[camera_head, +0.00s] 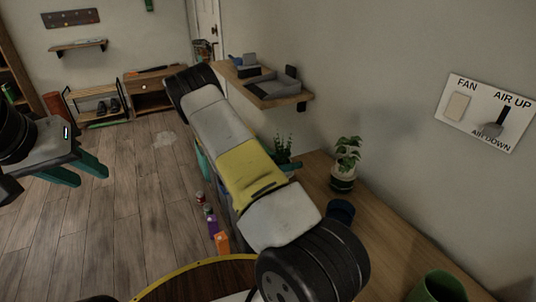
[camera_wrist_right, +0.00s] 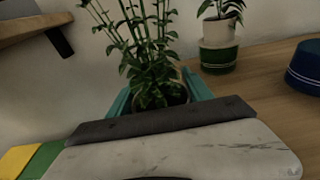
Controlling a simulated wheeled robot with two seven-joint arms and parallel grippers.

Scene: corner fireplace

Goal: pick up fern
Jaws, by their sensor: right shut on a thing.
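The fern (camera_wrist_right: 150,62), a leafy green plant with tall thin stems in a dark pot, is in the middle of the right wrist view. My right gripper (camera_wrist_right: 158,92) has its teal fingers on both sides of the pot and is shut on it. In the head view the fern (camera_head: 283,148) shows just past my right forearm, at the edge of the wooden table; its pot is mostly hidden there. My left gripper (camera_head: 88,174) is at the left of the head view, empty, with its teal fingers apart.
Another potted plant (camera_head: 345,165) in a white and green pot stands on the wooden table (camera_head: 385,235) right of the fern. A dark blue cup (camera_head: 341,210) and a green cup (camera_head: 437,288) stand nearer. A wall shelf (camera_head: 280,98) is above. Open floor lies left.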

